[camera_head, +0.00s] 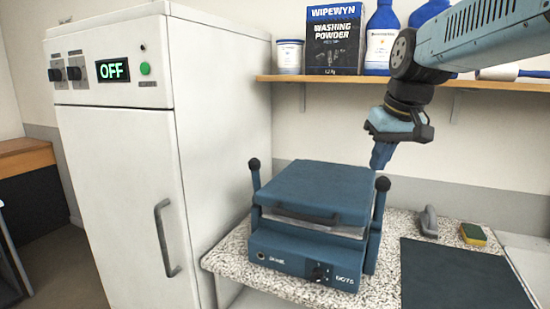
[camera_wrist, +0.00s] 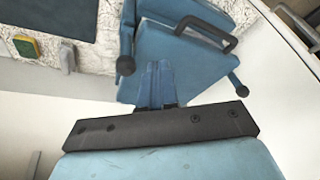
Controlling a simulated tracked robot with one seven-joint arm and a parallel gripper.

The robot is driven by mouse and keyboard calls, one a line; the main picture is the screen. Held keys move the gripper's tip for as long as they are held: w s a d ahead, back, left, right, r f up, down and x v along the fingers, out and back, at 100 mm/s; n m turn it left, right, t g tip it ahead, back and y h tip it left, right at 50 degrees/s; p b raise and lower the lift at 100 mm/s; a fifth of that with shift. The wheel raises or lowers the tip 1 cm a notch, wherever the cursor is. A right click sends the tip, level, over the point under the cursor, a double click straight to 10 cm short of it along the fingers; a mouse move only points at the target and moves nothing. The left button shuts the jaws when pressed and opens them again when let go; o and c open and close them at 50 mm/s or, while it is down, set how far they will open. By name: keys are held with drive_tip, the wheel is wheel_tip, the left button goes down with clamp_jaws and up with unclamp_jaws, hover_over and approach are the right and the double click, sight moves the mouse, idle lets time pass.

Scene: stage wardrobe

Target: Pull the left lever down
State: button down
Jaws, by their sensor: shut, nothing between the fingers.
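The blue press-like machine (camera_head: 315,193) sits on a speckled counter, with an upright black-knobbed lever on each side. The left lever (camera_head: 255,174) stands beside the lid's left edge. The right lever (camera_head: 380,200) stands on the other side. My gripper (camera_head: 381,158) is shut and empty, pointing down above and close to the right lever's knob, away from the left one. In the wrist view, my blue fingers (camera_wrist: 157,75) are together, between the right lever's knob (camera_wrist: 126,66) and the left lever's knob (camera_wrist: 242,91). The lid (camera_wrist: 185,50) with its black handle is down.
A white cabinet (camera_head: 130,190) with an OFF display stands left of the machine. A shelf (camera_head: 350,80) with washing powder and bottles hangs above. A grey-handled tool (camera_head: 428,222), a sponge (camera_head: 472,234) and a dark mat (camera_head: 460,275) lie to the right.

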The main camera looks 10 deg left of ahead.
drive_tip(key=w+a+n+g+y, duration=0.2)
drive_tip(key=w+a+n, duration=0.1)
drive_tip(key=w+a, duration=0.6)
drive_tip(key=w+a+r+n+g+y, duration=0.1)
drive_tip(key=w+a, duration=0.7)
drive_tip(key=w, duration=0.8)
drive_tip(key=n+g+y, duration=0.1)
drive_tip(key=n+y, duration=0.1)
drive_tip(key=shift+a+r+n+g, duration=0.2)
drive_tip(key=shift+a+n+g, duration=0.1)
drive_tip(key=shift+a+n, duration=0.1)
drive_tip(key=shift+w, duration=0.1)
drive_tip(key=x, duration=1)
drive_tip(key=shift+a, duration=0.2)
drive_tip(key=shift+s+a+f, duration=0.1)
drive_tip(key=shift+s+a, duration=0.7)
drive_tip(key=shift+s, duration=0.1)
drive_tip(key=shift+s+a+f, duration=0.25)
drive_tip(key=shift+s+a, duration=0.2)
drive_tip(key=shift+a, duration=0.05)
drive_tip(key=shift+s+d, duration=0.1)
drive_tip(key=shift+d, duration=0.05)
